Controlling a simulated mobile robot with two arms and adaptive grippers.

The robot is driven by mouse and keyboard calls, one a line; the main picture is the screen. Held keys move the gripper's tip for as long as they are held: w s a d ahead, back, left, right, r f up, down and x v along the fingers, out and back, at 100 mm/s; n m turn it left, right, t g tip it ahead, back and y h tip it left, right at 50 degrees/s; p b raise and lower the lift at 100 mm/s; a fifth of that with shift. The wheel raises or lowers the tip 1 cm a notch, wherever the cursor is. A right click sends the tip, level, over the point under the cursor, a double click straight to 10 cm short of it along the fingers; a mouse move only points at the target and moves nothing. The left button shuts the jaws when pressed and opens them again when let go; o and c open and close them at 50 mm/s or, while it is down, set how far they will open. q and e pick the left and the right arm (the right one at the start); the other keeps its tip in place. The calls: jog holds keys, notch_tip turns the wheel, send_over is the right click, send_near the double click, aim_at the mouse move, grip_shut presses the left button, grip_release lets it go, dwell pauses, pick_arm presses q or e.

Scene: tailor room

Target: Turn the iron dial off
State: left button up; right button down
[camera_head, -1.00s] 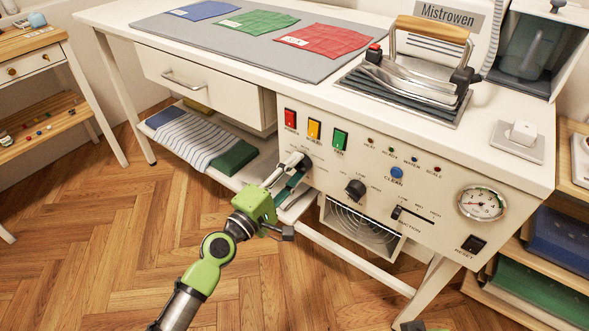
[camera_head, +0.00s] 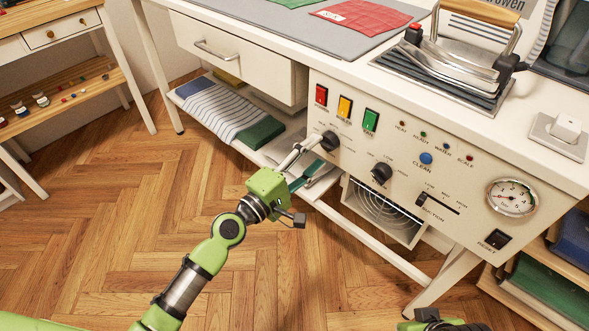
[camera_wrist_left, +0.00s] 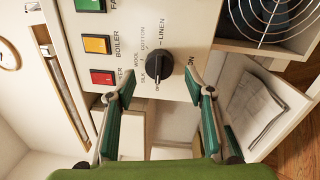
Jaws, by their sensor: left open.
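The iron dial (camera_head: 330,140) is a black round knob on the front panel of the white workbench. It also shows in the left wrist view (camera_wrist_left: 160,66), ringed by labels such as LINEN, COTTON, WOOL and SILK. My left gripper (camera_head: 312,157) is open just in front of the dial. In the left wrist view its two green-padded fingertips (camera_wrist_left: 150,90) are spread on either side, below the dial, with nothing between them. I see no clear contact with the knob. A piece of my right gripper (camera_head: 436,322) shows at the bottom edge; its fingers cannot be made out.
Red (camera_head: 321,95), yellow (camera_head: 344,107) and green (camera_head: 370,120) switches sit above the dial. A second black knob (camera_head: 381,173) and a slider (camera_head: 421,199) are to the right. The iron (camera_head: 458,65) rests on top. A drawer (camera_head: 240,58) and a shelf with folded cloth are left.

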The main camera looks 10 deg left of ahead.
pick_arm(q)
jog(key=v, duration=0.9)
